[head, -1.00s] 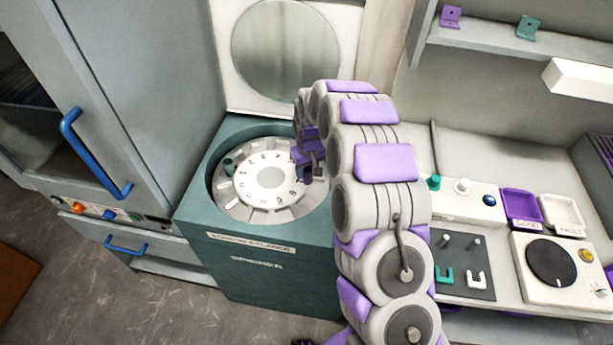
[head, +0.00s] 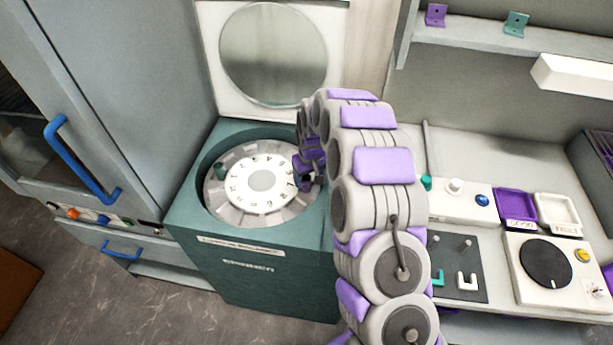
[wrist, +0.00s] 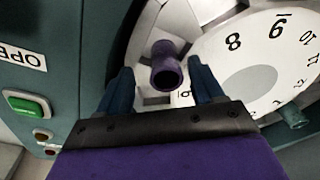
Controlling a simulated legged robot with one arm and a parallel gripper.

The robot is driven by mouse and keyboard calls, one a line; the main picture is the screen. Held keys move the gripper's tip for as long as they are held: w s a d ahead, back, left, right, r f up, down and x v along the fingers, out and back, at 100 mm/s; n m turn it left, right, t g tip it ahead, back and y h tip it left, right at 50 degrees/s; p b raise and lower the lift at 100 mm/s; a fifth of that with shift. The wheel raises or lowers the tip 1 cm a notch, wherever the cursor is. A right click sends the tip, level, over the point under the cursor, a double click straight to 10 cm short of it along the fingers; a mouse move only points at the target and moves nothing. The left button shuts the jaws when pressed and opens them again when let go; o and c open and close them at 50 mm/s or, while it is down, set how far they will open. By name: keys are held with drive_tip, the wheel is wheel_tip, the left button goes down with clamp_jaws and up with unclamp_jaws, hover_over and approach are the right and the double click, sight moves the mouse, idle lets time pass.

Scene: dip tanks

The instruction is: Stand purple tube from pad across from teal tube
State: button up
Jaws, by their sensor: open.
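The purple tube (wrist: 167,72) stands in the spinner's rotor, its open round mouth facing the wrist camera. My gripper (wrist: 162,80) is open, with one blue finger on each side of the tube and gaps visible between. In the head view my gripper (head: 306,180) is at the right side of the rotor, and my arm hides most of that spot. The teal tube (wrist: 293,117) is in the rotor on the far side of the white numbered dial (wrist: 285,55), roughly opposite the purple tube. The teal tube also shows in the head view (head: 221,170) at the rotor's left.
The teal spinner housing (head: 255,275) has a raised rim around the rotor, and its round-windowed lid (head: 275,55) stands open behind. A cabinet with blue handles (head: 80,160) is close on the left. On the right, a bench holds a dark pad (head: 452,285), trays and a knob.

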sight(310, 180)
drive_tip(key=shift+r, duration=0.6)
drive_tip(key=s+d+r+p, duration=0.1)
drive_tip(key=s+r, duration=0.3)
drive_tip(key=r, duration=0.4)
drive_tip(key=s+r+p, duration=0.1)
drive_tip(key=s+r, duration=0.3)
drive_tip(key=r, duration=0.4)
drive_tip(key=s+d+r+m+g, duration=0.1)
drive_tip(key=s+d+r, duration=0.25)
drive_tip(key=s, duration=0.45)
drive_tip(key=s+d+r+m+g, duration=0.1)
drive_tip(key=s+d+r, duration=0.25)
drive_tip(key=s, duration=0.35)
drive_tip(key=s+d+m, duration=0.1)
drive_tip(key=s+d, duration=0.1)
drive_tip(key=s, duration=0.9)
drive_tip(key=s+d+r+m+g, duration=0.1)
drive_tip(key=s+d, duration=0.1)
drive_tip(key=s, duration=0.9)
drive_tip(key=shift+s+r+m+h, duration=0.2)
drive_tip(key=shift+s+m+h, duration=0.1)
drive_tip(key=shift+m+h, duration=0.1)
drive_tip(key=shift+a, duration=0.1)
drive_tip(key=shift+c, duration=0.5)
